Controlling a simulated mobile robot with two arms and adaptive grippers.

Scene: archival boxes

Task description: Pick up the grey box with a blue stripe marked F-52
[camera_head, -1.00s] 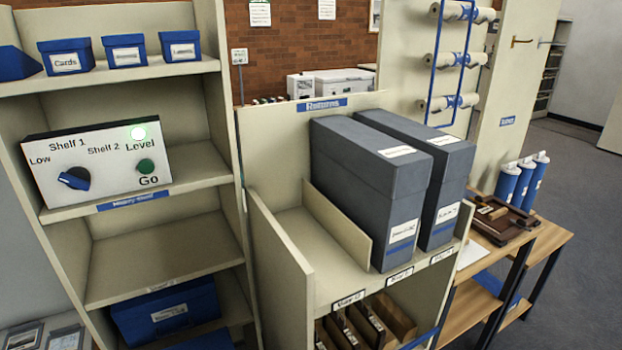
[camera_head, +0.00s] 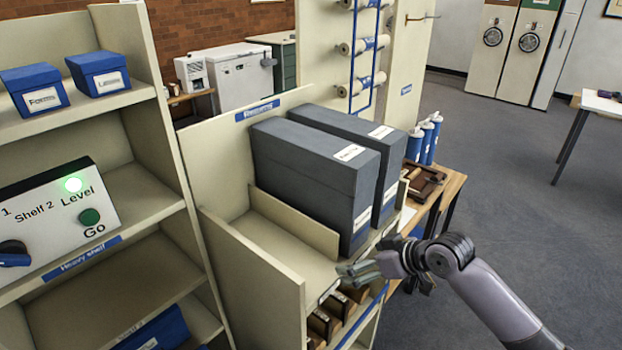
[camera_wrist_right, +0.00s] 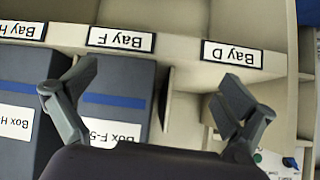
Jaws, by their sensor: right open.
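Two grey boxes with blue stripes stand side by side on the shelf in the head view. One finger overlaps box F; the other is over the Bay D side. My left gripper is not in view.
The second grey box, Box H (camera_wrist_right: 20,110), is close beside box F. A low cream divider (camera_head: 295,222) stands left of box F, with the empty Bay D (camera_head: 275,250) beyond it. Brown items (camera_head: 335,315) fill the shelf below. A control panel (camera_head: 60,225) is at left.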

